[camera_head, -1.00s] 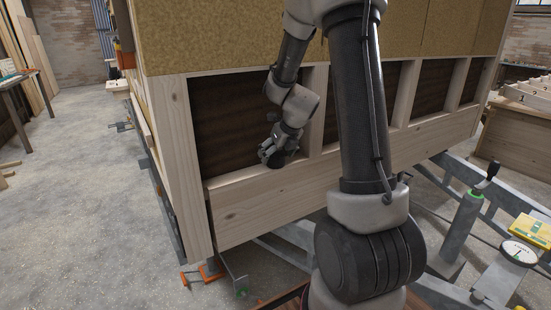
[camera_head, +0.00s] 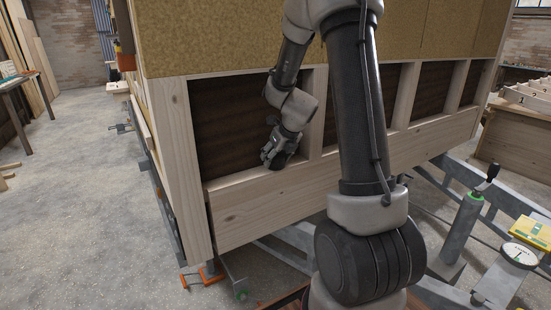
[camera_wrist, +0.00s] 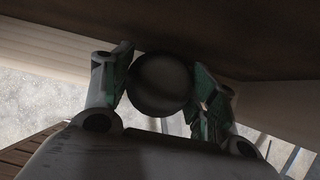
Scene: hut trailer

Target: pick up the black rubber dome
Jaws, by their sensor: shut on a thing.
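The black rubber dome (camera_wrist: 160,85) is between the two fingers of my gripper (camera_wrist: 163,90) in the wrist view, with a finger against each side. It looks dark and round there. In the head view my gripper (camera_head: 273,160) is at the wooden bottom ledge of the left framed bay. The dome is dark and mostly hidden by the fingers in that view, so I cannot tell whether it still touches the ledge.
A wooden wall frame (camera_head: 255,207) with upright studs (camera_head: 316,115) surrounds the dark recessed panel (camera_head: 225,125). Tan boarding (camera_head: 220,40) covers the wall above. An orange clamp (camera_head: 208,273) sits below the left corner.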

